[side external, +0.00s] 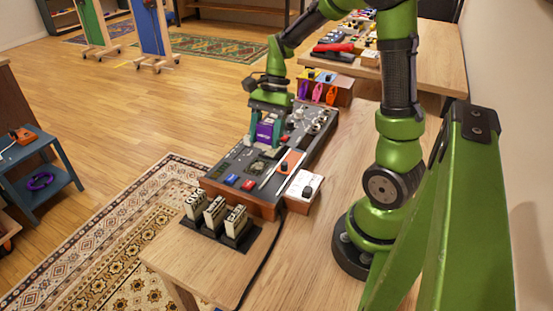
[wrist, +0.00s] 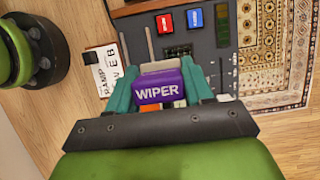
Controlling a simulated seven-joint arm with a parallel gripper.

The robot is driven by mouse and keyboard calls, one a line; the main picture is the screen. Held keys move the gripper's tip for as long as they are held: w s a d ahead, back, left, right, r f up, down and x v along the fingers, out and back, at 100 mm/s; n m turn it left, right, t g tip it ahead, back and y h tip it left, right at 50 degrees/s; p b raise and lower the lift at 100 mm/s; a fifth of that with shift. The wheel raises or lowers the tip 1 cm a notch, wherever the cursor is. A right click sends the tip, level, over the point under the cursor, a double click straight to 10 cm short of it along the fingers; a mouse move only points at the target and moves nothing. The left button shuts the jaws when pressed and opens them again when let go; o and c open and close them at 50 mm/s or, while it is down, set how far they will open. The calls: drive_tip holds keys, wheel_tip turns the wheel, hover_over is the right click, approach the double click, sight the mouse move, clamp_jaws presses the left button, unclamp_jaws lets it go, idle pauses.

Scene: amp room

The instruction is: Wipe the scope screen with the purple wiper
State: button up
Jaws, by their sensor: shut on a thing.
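The purple wiper (side external: 265,132), lettered WIPER in the wrist view (wrist: 158,92), is held between the teal fingers of my gripper (side external: 267,118). In the wrist view my gripper (wrist: 160,75) is shut on it from both sides. The wiper is over the dark panel of the console (side external: 222,172); I cannot tell whether it touches it. A small dark green screen (side external: 257,167), probably the scope screen, lies on the panel in front of the wiper. It seems to show in the wrist view (wrist: 179,51) just beyond the wiper, partly hidden.
Red (side external: 231,179) and blue (side external: 248,184) blocks sit on the panel. An orange box (side external: 291,161) and a white box (side external: 303,187) are at its right. Knobs (side external: 308,122) stand behind. A rack of lettered blocks (side external: 216,215) is in front. Bare table (side external: 195,258) shows nearby.

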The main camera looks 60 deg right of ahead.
sight(265, 174)
drive_tip(key=shift+f, duration=3.7)
drive_tip(key=shift+w, duration=0.3)
drive_tip(key=shift+c, duration=0.4)
drive_tip(key=shift+w+f, duration=0.3)
drive_tip(key=shift+w, duration=2)
drive_tip(key=shift+s, duration=2.65)
drive_tip(key=shift+r, duration=4.15)
drive_tip(key=shift+w+a, duration=0.1)
